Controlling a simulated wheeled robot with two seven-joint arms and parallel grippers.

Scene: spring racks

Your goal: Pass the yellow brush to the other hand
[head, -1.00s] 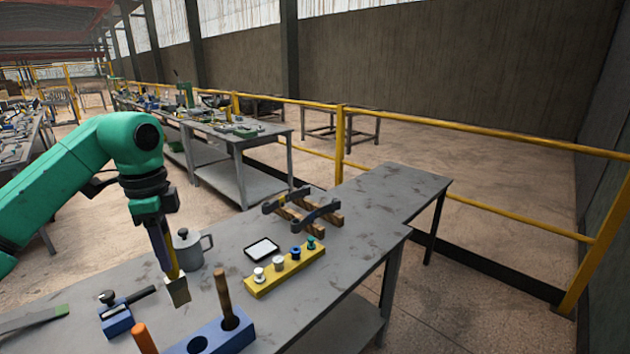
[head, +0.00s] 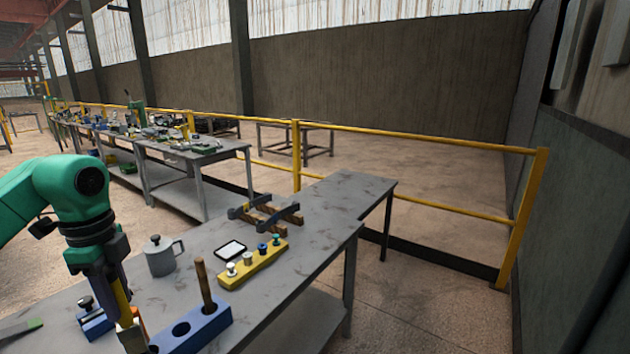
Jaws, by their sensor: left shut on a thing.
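The yellow brush (head: 121,299) hangs bristles down from my left gripper (head: 108,284) in the head view. My left gripper is shut on its yellow handle, at the lower left above the table (head: 300,240). The pale bristle end (head: 132,340) is beside the left end of the blue block, and I cannot tell whether they touch. My right gripper is not in view.
A blue block (head: 208,331) with a hole and an upright wooden handle (head: 204,284) stands right of the brush. The table's right part is clear.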

